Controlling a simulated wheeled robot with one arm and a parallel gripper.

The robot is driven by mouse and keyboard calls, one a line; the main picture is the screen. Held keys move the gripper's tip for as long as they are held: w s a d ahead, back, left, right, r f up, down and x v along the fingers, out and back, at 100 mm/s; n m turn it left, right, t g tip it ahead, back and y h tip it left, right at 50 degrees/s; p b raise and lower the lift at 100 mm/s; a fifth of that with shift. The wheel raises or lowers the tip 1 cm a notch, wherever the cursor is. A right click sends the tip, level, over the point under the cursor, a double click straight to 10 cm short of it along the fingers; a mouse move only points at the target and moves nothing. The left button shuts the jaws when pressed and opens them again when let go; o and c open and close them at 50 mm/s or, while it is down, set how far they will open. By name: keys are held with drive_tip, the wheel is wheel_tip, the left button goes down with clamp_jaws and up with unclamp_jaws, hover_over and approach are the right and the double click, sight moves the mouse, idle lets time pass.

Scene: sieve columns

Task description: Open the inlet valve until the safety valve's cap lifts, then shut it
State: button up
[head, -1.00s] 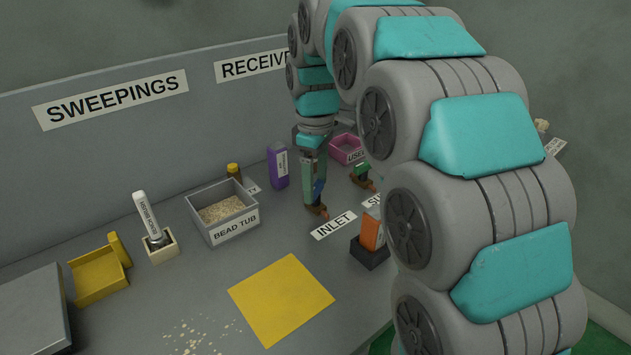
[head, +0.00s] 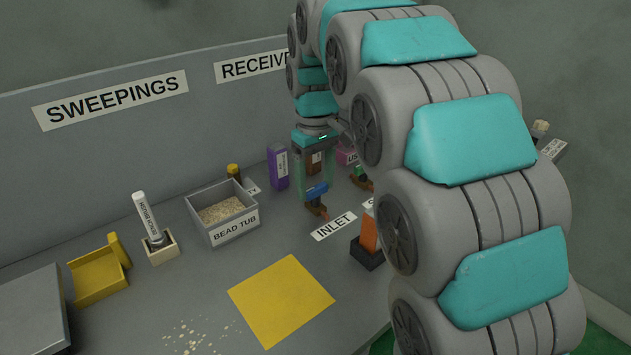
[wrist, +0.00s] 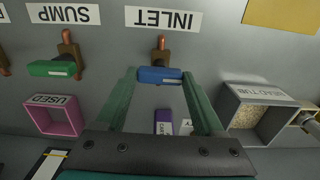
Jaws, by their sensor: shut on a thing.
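The inlet valve has a blue handle (head: 316,191) on a copper-brown stem (head: 317,209), behind the INLET label (head: 334,227). My gripper (head: 312,185) comes down from above and is shut on the blue handle. In the wrist view, the fingers (wrist: 159,76) press on the two ends of the handle (wrist: 160,75), which lies crosswise between them. The copper pipe end (wrist: 161,43) points towards the INLET label. I cannot make out the safety valve or its cap; my arm covers much of the right side.
A green-handled valve (wrist: 52,68) stands beside it at the SUMP label (wrist: 63,14). The bead tub (head: 222,210), purple box (head: 278,166) and pink USED bin (wrist: 54,115) are near. An orange item in a dark holder (head: 367,245) stands in front. The yellow mat (head: 281,299) is bare.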

sight(315, 187)
drive_tip(key=o, duration=1.4)
drive_tip(key=shift+r, duration=3.9)
